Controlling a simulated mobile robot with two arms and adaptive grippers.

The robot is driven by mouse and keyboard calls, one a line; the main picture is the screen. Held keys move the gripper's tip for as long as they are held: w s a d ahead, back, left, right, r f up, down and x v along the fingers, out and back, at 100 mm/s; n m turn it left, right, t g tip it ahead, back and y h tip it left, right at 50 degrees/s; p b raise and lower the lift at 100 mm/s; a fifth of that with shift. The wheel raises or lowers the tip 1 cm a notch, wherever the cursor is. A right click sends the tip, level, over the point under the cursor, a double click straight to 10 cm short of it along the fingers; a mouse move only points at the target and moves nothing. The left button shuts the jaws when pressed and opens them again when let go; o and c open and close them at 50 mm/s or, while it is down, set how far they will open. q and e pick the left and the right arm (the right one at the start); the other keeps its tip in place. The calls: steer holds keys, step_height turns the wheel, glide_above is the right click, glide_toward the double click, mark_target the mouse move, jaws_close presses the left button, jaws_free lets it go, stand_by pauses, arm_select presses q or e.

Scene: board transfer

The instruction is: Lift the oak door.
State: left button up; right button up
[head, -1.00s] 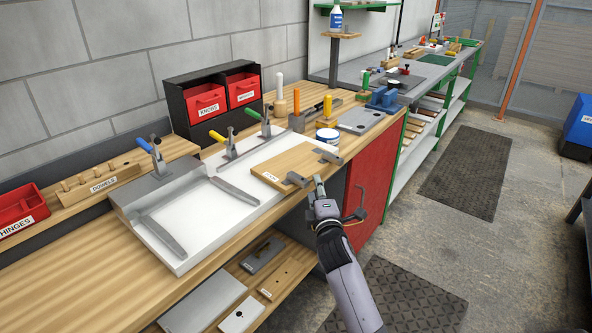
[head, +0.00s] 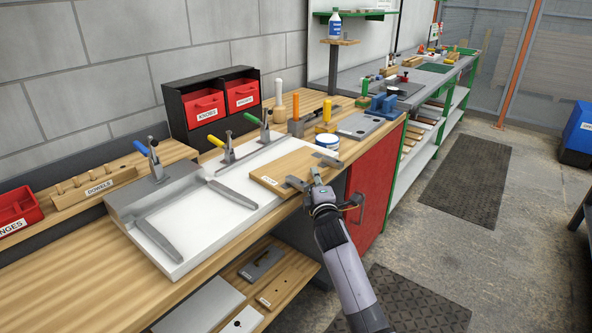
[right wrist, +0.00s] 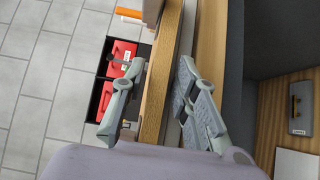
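The oak door (head: 290,166) is a flat light-wood board with a small white label. It lies at the right end of the white fixture (head: 232,187), with grey metal pieces at its right end. My right gripper (head: 316,178) is at the door's near right corner, by the bench front edge. In the right wrist view its two fingers (right wrist: 158,100) are apart, with a wooden edge (right wrist: 159,85) seen between them. I cannot tell whether that edge is door or bench, or whether the fingers touch it. My left gripper is not in view.
Clamps with blue, yellow and green handles (head: 228,150) stand along the fixture's back. A white and blue tin (head: 327,141) stands just behind the door. Red bins (head: 206,105) are at the wall. A lower shelf (head: 272,277) holds metal parts.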

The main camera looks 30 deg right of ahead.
jaws_close()
steer(key=shift+r, duration=0.1)
stand_by(0.3)
step_height(320, 180, up, 26)
steer(key=p, duration=0.9)
